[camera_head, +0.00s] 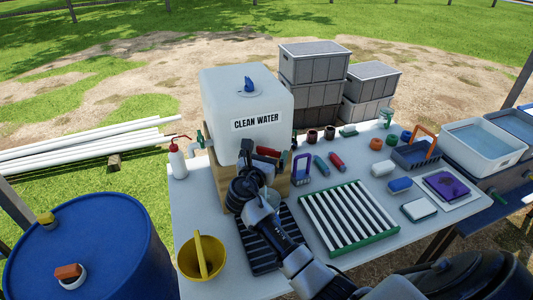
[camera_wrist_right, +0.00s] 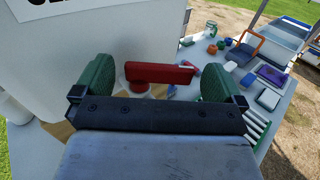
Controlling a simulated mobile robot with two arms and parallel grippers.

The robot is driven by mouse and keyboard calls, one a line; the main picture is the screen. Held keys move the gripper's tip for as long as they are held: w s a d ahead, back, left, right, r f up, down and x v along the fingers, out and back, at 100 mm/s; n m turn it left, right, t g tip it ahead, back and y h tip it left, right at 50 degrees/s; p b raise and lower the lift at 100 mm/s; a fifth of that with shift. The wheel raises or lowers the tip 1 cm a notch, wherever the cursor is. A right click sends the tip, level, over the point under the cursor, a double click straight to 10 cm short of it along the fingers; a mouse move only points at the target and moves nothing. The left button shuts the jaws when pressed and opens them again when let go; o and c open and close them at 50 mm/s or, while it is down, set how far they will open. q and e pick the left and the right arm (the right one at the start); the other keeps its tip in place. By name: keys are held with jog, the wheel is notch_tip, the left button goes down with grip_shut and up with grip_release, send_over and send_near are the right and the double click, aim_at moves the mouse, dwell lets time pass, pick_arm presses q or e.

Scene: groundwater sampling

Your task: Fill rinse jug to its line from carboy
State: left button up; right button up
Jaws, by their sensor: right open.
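The white carboy (camera_head: 248,95) labelled CLEAN WATER stands on a wooden stand (camera_head: 222,182) at the table's left rear. A red lever (camera_head: 268,152) shows low on its front; it also shows in the right wrist view (camera_wrist_right: 160,73). My right gripper (camera_wrist_right: 155,84) is open, with its green fingertips apart on either side of the red lever. I cannot tell whether they touch it. My arm hides part of the stand and carboy front. A clear vessel (camera_head: 386,117) stands at the table's back right; I cannot tell whether it is the rinse jug. My left gripper is not in view.
A green-edged rack (camera_head: 347,218) lies at centre. A red-tipped wash bottle (camera_head: 177,160) stands left of the carboy. Small items crowd the right side.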

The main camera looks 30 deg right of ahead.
jog(key=b+v, duration=0.2)
jog(key=v, duration=0.8)
jog(key=shift+a, duration=0.2)
dwell(6.8)
